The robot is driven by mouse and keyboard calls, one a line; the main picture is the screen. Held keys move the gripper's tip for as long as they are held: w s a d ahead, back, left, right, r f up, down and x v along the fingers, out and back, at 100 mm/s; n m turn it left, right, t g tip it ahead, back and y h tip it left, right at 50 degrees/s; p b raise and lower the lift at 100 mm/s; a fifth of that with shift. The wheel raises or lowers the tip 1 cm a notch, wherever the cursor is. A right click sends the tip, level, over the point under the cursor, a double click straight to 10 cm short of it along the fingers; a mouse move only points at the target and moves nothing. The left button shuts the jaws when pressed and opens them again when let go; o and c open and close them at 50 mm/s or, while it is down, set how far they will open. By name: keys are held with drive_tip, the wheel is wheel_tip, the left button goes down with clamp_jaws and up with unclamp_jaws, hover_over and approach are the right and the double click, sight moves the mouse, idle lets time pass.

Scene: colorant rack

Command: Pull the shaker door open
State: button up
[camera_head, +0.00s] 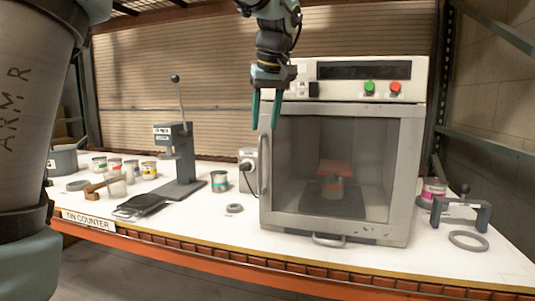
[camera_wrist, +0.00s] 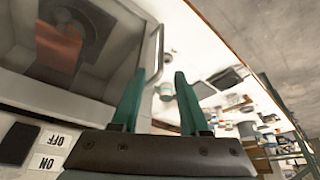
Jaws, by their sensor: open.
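The shaker (camera_head: 420,100) is a pale cabinet with a grey-framed glass door (camera_head: 290,210), which looks shut. A vertical bar handle (camera_head: 264,165) runs along the door's left edge. My gripper (camera_head: 265,124) points down with its two green fingers apart and empty, near the door's upper left corner and above the handle in the picture. In the wrist view the handle (camera_wrist: 158,58) shows beyond and between the fingertips of my gripper (camera_wrist: 160,74), apparently not gripped. Behind the glass, a tin with a reddish block (camera_head: 335,168) on top is visible.
A green button (camera_head: 369,87) and a red button (camera_head: 395,88) are on the shaker's top panel. A lever press (camera_head: 180,165) and several tins stand left on the white counter (camera_head: 190,225). A small clamp stand (camera_head: 462,212) and ring (camera_head: 468,240) lie right.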

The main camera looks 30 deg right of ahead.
sight(261, 149)
drive_tip(key=p+x, duration=0.2)
drive_tip(key=x, duration=0.8)
drive_tip(key=shift+a+f, duration=0.15)
drive_tip(key=shift+f, duration=0.05)
clamp_jaws()
idle(1.1)
